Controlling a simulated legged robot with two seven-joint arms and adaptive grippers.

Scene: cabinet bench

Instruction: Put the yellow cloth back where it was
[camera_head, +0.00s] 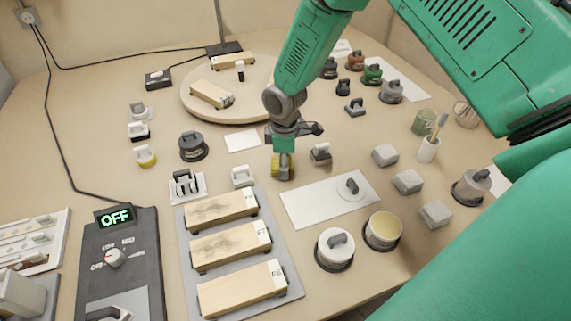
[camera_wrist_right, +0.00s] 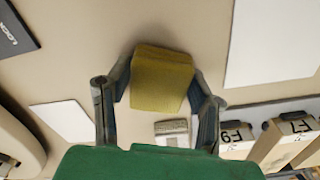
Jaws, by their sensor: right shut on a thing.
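The yellow cloth (camera_head: 283,168) is a small folded block below my right gripper (camera_head: 284,154), near the middle of the bench. It shows large between the two fingers in the right wrist view (camera_wrist_right: 161,82). My right gripper (camera_wrist_right: 160,98) is shut on the cloth, one finger at each side. I cannot tell whether the cloth touches the bench. My left gripper is not in view.
A grey tray (camera_head: 291,266) with labelled wooden blocks stands in front. A white card (camera_head: 243,141) lies behind left, a white sheet (camera_head: 309,207) front right. A small white block (camera_head: 243,177) and a grey-handled block (camera_head: 320,153) stand close by.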

